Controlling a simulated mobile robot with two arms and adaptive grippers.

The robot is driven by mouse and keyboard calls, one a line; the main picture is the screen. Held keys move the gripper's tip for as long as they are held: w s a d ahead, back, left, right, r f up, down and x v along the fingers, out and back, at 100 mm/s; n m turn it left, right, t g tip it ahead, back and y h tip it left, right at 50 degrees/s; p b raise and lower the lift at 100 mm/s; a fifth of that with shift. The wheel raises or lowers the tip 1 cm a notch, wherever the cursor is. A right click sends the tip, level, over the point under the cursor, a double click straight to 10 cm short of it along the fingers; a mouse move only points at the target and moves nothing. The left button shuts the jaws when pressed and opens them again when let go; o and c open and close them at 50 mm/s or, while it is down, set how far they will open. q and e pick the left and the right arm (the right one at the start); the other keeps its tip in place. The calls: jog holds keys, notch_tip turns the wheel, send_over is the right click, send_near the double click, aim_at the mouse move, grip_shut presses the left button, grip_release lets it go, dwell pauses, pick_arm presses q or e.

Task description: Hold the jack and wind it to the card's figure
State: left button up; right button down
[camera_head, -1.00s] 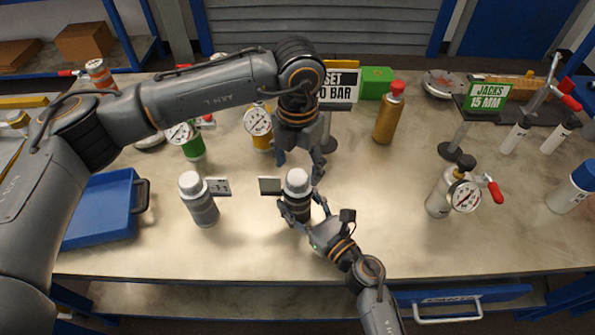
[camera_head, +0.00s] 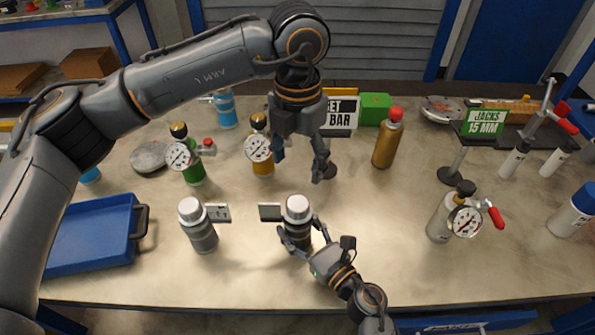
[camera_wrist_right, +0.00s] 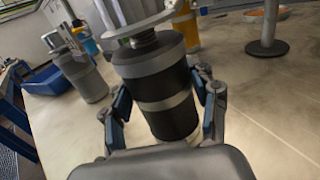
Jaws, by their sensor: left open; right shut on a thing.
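The jack (camera_head: 298,229) is a dark grey cylinder with lighter bands and a pale top, upright on the bench with a small plate at its left. My right gripper (camera_head: 301,236) is shut around its body; the jack also shows between the fingers in the right wrist view (camera_wrist_right: 160,85). My left gripper (camera_head: 300,164) is open and empty, above and behind the jack's top, apart from it. A similar jack (camera_head: 200,231) with a plate stands to the left. The green card (camera_head: 485,122) reads "JACKS 15 MM". The plate's figures are too small to read.
Behind stand green (camera_head: 189,165) and yellow (camera_head: 261,160) gauge vessels and a gold bottle (camera_head: 386,145). A "BAR" card (camera_head: 343,113) is partly hidden by my left gripper. A gauge vessel with red handle (camera_head: 440,222) stands right, a blue tray (camera_head: 90,263) left. Bench around the jack is clear.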

aim_at(298, 203)
pick_arm(q)
notch_tip(298, 203, down, 12)
jog(key=m, duration=2)
jog(key=shift+r, duration=0.15)
jog(key=c, duration=1.2)
